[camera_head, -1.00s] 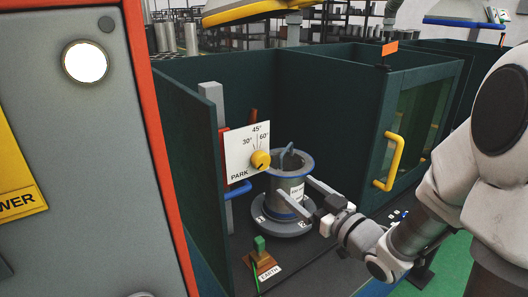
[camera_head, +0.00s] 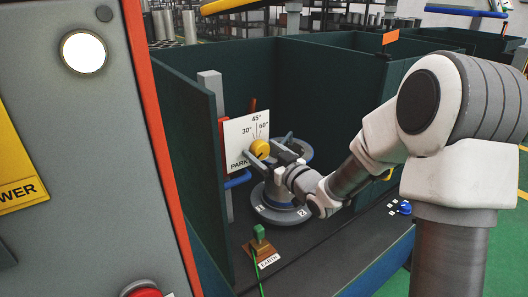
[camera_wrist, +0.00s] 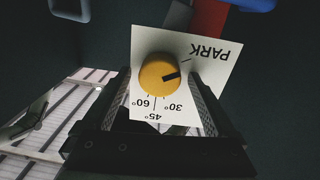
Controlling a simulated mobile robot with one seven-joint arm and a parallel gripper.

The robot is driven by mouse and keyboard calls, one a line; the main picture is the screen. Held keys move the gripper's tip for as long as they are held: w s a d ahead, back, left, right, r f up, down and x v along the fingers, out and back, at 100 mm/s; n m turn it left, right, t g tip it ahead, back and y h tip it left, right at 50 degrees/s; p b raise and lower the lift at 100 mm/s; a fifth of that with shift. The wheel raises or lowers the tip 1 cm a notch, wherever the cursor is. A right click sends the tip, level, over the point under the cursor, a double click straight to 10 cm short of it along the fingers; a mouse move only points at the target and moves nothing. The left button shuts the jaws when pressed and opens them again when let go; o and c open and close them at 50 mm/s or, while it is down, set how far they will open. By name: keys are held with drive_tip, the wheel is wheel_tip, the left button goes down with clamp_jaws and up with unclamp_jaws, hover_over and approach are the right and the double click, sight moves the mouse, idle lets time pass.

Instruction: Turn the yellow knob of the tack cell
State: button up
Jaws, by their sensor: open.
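The yellow knob (camera_head: 260,148) sits on a white dial plate (camera_head: 236,132) marked PARK, 30°, 45° and 60°. In the wrist view the knob (camera_wrist: 154,73) appears upside down with its plate (camera_wrist: 212,76), and its black pointer mark points toward the PARK line. My gripper (camera_head: 268,153) is open in front of the plate. In the wrist view its two fingers lie on either side of the knob; I cannot tell whether they touch it. The gripper partly hides the knob's lower side in the head view.
A flanged cylinder on a round base (camera_head: 267,210) stands just behind and below my gripper. A blue bar (camera_head: 238,179) juts out under the plate. A green-topped EARTH block (camera_head: 258,240) stands in front. Dark green walls (camera_head: 315,75) enclose the cell.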

drive_tip(key=shift+c, duration=0.4)
clamp_jaws()
idle(0.4)
drive_tip(key=m+p, duration=0.2)
drive_tip(key=m, duration=0.3)
drive_tip(key=shift+d+r+m, duration=0.1)
drive_tip(key=shift+m, duration=0.2)
drive_tip(key=m+p, duration=0.3)
drive_tip(key=m, duration=0.3)
drive_tip(key=shift+w+d+p, duration=0.1)
drive_tip(key=shift+p, duration=0.25)
drive_tip(key=m+p, duration=0.4)
drive_tip(key=m, duration=0.2)
drive_tip(key=shift+g, duration=0.3)
drive_tip(key=m, duration=0.2)
drive_tip(key=m+p, duration=0.2)
drive_tip(key=m, duration=0.1)
drive_tip(key=shift+f+m+y, duration=0.3)
